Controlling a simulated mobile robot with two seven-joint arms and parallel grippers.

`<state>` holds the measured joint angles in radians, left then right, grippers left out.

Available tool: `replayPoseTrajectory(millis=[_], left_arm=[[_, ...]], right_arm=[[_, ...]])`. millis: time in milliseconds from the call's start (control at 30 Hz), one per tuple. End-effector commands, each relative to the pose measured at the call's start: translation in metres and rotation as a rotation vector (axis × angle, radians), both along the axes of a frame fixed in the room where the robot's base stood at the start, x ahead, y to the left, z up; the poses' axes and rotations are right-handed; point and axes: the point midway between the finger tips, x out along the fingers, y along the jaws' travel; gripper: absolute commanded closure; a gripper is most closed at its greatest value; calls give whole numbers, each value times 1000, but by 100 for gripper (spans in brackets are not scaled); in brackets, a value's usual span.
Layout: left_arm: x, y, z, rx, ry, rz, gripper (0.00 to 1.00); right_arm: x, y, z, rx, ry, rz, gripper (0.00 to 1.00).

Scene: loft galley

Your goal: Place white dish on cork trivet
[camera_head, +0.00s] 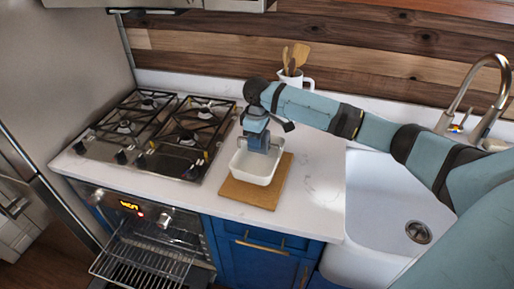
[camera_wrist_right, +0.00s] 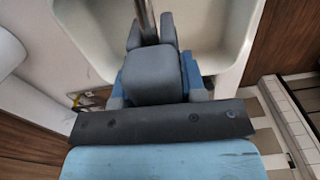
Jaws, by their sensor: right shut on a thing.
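The white dish (camera_head: 252,177) is a rectangular, open dish over the cork trivet (camera_head: 279,186), a tan square board on the counter. The dish covers the trivet's upper-left part, and the trivet shows along the front and right. I cannot tell if the dish rests on it or is held just above. My right gripper (camera_head: 258,149) comes down into the dish and is shut on it. In the right wrist view the gripper (camera_wrist_right: 146,30) is shut on a thin wall of the dish (camera_wrist_right: 215,35), which spreads to both sides. My left gripper is not in view.
A gas stove (camera_head: 160,130) stands left of the dish, above an open oven with its rack (camera_head: 150,255) out. A white sink (camera_head: 385,200) with a faucet (camera_head: 480,95) is at right. A utensil crock (camera_head: 293,78) stands behind my right arm. Counter between trivet and sink is clear.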

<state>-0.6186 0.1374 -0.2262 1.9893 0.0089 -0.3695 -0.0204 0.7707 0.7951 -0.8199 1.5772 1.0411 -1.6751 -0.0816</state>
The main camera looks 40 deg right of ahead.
Motion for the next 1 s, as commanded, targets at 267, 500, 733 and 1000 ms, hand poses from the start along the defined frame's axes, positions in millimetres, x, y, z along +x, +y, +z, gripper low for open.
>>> replayPoseTrajectory(millis=[267, 500, 733, 1000], left_arm=[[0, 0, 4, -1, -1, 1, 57], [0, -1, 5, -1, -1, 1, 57], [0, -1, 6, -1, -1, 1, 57], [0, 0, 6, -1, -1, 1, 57]], right_arm=[[0, 0, -32, 1, 2, 0, 86], [0, 0, -42, 0, -2, 1, 86], [0, 0, -45, 0, 0, 1, 55], [0, 0, -45, 0, 0, 1, 36]])
